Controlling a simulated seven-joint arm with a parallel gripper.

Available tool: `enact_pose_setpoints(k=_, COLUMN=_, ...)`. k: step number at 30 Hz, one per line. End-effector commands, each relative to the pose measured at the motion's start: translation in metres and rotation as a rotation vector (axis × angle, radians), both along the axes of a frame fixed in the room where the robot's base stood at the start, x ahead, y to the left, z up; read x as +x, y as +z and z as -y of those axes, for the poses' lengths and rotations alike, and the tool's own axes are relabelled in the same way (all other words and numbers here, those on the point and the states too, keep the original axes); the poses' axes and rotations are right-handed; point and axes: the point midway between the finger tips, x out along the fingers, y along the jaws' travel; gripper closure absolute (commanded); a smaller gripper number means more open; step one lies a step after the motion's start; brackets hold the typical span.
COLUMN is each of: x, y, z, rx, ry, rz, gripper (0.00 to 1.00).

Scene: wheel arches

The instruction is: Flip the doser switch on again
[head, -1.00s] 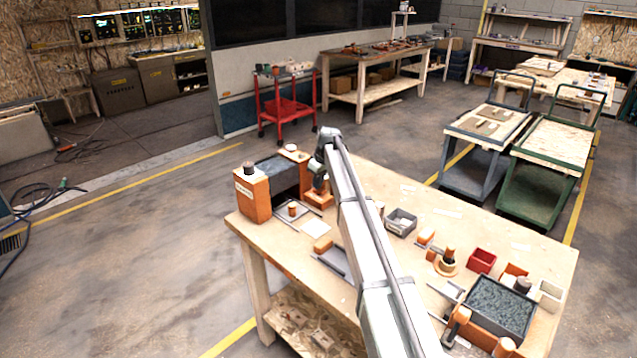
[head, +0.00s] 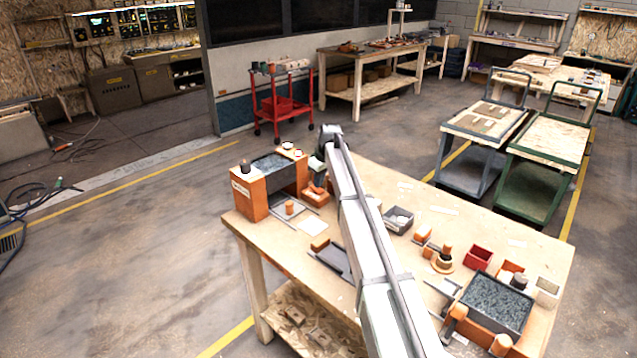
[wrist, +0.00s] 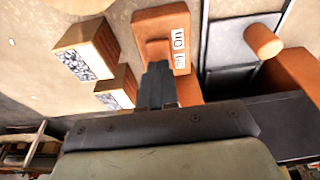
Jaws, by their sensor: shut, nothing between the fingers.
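The doser (head: 252,199) is an orange unit with a dark grey trough, at the far left corner of the workbench. A small orange switch box (head: 315,196) sits beside its right end. In the wrist view the switch box (wrist: 160,22) shows two white labels and a raised orange lever (wrist: 156,48). My gripper (wrist: 157,84) is shut and empty, with its dark fingertips at the lever; I cannot tell whether they touch it. In the head view my gripper (head: 318,175) is just above the switch box, partly hidden by my arm.
The workbench (head: 400,262) also holds a grey bin (head: 398,219), a red bin (head: 478,256) and a second grey-filled tray (head: 497,300). An orange cylinder (wrist: 263,41) stands right of the switch box in the wrist view. Two wood-topped blocks (wrist: 88,50) lie left.

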Motion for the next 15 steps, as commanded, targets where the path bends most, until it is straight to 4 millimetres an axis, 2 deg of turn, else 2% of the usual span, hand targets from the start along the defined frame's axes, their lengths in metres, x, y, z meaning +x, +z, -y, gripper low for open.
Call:
enact_pose_setpoints(k=7, x=-0.007, y=0.038, z=0.007, rx=-0.001, ry=0.000, rz=0.001, gripper=1.00)
enact_pose_setpoints(k=15, x=-0.025, y=0.084, z=0.025, rx=-0.001, ry=-0.001, rz=0.001, gripper=1.00)
